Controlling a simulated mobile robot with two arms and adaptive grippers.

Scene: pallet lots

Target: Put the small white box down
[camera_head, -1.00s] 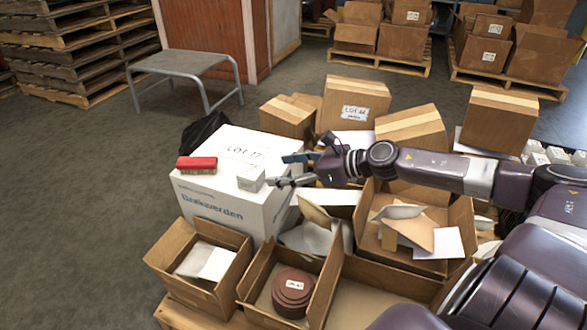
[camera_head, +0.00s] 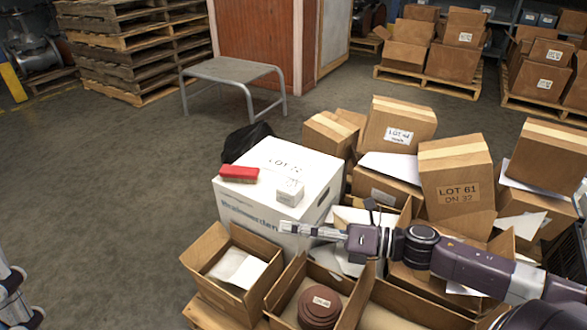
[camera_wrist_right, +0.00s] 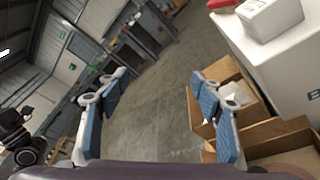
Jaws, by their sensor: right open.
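The small white box (camera_head: 290,191) sits on top of the big white LOT 72 box (camera_head: 262,213), near its right front corner and right of a red brush-like item (camera_head: 239,174). My right gripper (camera_head: 284,228) is in front of the big box's printed side, lower than its top and apart from the small box. In the right wrist view my right gripper (camera_wrist_right: 160,82) has its blue-padded fingers wide apart and nothing between them. There the small white box (camera_wrist_right: 270,17) is at the upper right, outside the fingers. Only a piece of my left arm shows at the left edge.
An open carton with white sheets (camera_head: 236,266) and another holding a brown round stack (camera_head: 318,306) stand in front. Cartons, including LOT 61 (camera_head: 457,190), crowd the right. A grey metal table (camera_head: 233,72) stands behind. Floor at the left is clear.

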